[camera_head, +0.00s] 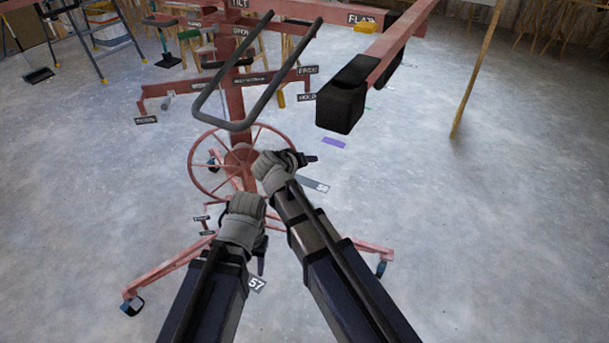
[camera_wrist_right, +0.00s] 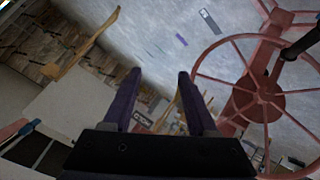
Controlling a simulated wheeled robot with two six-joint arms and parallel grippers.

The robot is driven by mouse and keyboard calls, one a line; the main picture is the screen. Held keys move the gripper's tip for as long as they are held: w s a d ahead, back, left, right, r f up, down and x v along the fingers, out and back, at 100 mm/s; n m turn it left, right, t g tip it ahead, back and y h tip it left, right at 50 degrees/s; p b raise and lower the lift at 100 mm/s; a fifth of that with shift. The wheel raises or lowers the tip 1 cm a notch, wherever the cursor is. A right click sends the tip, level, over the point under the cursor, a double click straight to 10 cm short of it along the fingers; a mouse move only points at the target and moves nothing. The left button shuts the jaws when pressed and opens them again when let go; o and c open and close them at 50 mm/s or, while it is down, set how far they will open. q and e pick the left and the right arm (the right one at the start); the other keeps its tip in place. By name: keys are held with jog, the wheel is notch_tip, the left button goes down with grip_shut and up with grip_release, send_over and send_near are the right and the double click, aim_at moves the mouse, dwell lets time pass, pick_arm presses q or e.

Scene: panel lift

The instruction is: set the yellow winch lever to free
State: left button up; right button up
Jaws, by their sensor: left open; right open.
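The red panel lift stands ahead in the head view, with its spoked winch wheel (camera_head: 238,160) low on the mast; the wheel also shows at right in the right wrist view (camera_wrist_right: 262,98). FREE (camera_head: 308,70) and HOLD (camera_head: 306,97) labels sit right of the mast. A small upright yellow piece (camera_head: 281,99) beside them may be the winch lever; I cannot be sure. My right gripper (camera_head: 306,159) is at the wheel's right side; in the right wrist view its fingers (camera_wrist_right: 157,82) are apart and empty. My left gripper (camera_head: 261,256) is open, lower, below the wheel.
A grey bent handle (camera_head: 240,125) juts out above the wheel. A red arm with a black end block (camera_head: 343,98) reaches toward me at upper right. The lift's legs end in casters (camera_head: 132,305). Open concrete floor lies to the right. A ladder (camera_head: 100,40) stands far left.

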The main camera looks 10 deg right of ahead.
jog(key=shift+g+y, duration=0.4)
jog(key=shift+g, duration=0.5)
jog(key=shift+s+a+f+p, duration=0.15)
jog(key=shift+s+f, duration=0.1)
jog(key=shift+s, duration=0.55)
jog(key=shift+s+a+f+p, duration=0.15)
jog(key=shift+s+f, duration=0.1)
jog(key=shift+s, duration=0.6)
jog(key=shift+s+f+p, duration=0.15)
jog(key=shift+s+f, duration=0.1)
jog(key=shift+s, duration=0.55)
